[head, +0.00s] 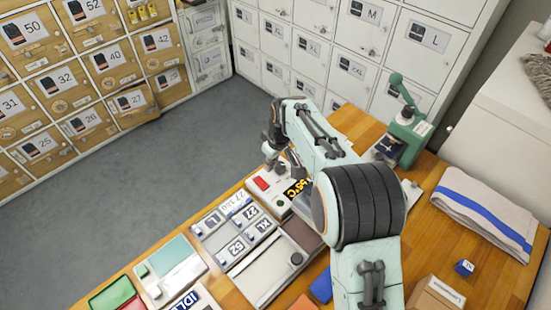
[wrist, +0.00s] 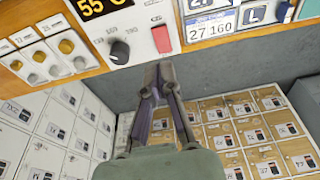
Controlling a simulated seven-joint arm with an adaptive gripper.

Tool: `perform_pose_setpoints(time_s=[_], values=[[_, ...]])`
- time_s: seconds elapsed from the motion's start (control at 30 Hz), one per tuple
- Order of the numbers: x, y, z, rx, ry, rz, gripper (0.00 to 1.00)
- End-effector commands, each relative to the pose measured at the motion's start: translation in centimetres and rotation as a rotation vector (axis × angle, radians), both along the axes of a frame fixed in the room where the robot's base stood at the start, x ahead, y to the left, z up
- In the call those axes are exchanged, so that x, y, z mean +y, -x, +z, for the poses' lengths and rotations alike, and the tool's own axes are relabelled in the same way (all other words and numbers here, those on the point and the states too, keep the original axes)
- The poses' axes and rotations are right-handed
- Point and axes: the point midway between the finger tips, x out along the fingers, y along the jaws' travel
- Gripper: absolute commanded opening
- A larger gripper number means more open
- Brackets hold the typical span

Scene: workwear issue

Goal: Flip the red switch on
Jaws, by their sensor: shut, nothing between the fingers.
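The red switch (wrist: 161,38) is a rectangular rocker on a white control panel (wrist: 143,24), near the top middle of the wrist view. It also shows in the head view (head: 262,183), left of a lit display. Whether it is on or off I cannot tell. My gripper (wrist: 159,73) is shut and empty. In the wrist view its fingertips show just below the switch and the panel's edge, with a visible gap to the switch. In the head view my arm reaches over the table and hides part of the panel.
A black knob (wrist: 120,52) and a yellow-digit display (wrist: 100,6) sit beside the switch. Label plates (head: 236,230) and a green-and-white device (head: 170,270) lie to the left on the wooden table. A green press (head: 405,130) and a folded towel (head: 485,212) are at right.

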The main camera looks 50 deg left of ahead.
Motion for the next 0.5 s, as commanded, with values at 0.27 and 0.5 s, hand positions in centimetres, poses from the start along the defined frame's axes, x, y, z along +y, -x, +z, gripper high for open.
perform_pose_setpoints(time_s=[0.27, 0.5], values=[[-1.7, 0.0, 3.2, 0.0, -0.001, 0.0, 0.0], [-1.9, 0.0, 3.5, 0.0, 0.0, 0.001, 0.0]])
